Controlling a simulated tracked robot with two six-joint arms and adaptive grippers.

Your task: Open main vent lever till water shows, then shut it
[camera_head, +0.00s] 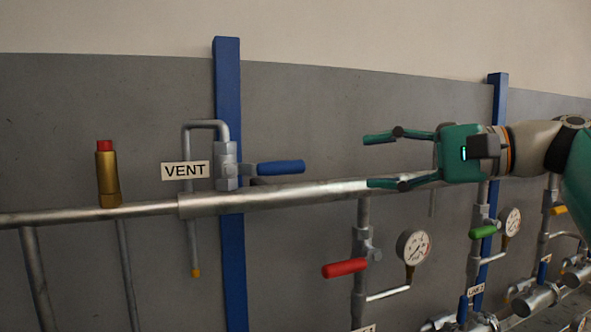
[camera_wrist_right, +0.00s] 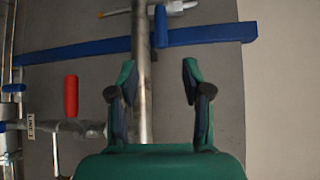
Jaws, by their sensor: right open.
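The main vent valve (camera_head: 227,166) stands on the header pipe beside the VENT label (camera_head: 185,170). Its blue lever (camera_head: 281,168) points right, level and crosswise to the upright valve body. The lever also shows near the top of the right wrist view (camera_wrist_right: 160,27). The vent's bent tube runs down to a yellow-tipped outlet (camera_head: 196,272); I see no water there. My right gripper (camera_head: 368,160) is open and empty, right of the lever and apart from it, its fingers pointing toward it. In the wrist view its fingers (camera_wrist_right: 158,80) stand wide apart. My left gripper is not in view.
The header pipe (camera_head: 120,211) runs close below the lever and my right gripper's lower finger. A brass valve with red cap (camera_head: 107,175) stands at left. A red lever (camera_head: 345,268) and a gauge (camera_head: 413,246) are below. A blue post (camera_head: 228,100) stands behind the vent.

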